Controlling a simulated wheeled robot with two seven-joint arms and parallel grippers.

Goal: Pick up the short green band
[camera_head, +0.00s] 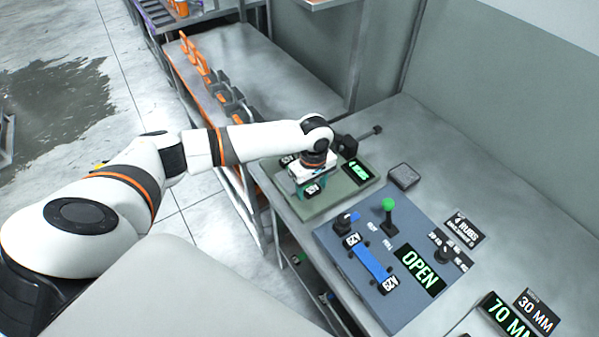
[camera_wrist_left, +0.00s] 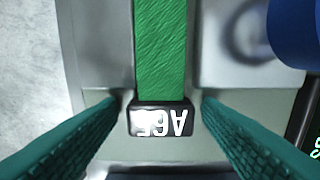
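The green band (camera_wrist_left: 160,50) runs down from the top middle of the left wrist view and ends in a black tag (camera_wrist_left: 160,119) with white characters, seen upside down. My left gripper (camera_wrist_left: 164,104) is open. Its two teal fingers stand on either side of the tag, with a narrow gap on each side. In the head view my left gripper (camera_head: 308,182) is low over the green-grey panel (camera_head: 333,205). It hides most of the band there; black tags show beside it. My right gripper is in neither view.
A blue-grey panel (camera_head: 410,225) on the bench holds a blue band (camera_head: 371,260), a green-knobbed lever (camera_head: 388,205) and an OPEN display (camera_head: 419,269). A small grey box (camera_head: 403,176) lies behind it. A lower side bench (camera_head: 265,75) has orange-and-grey holders along its edge.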

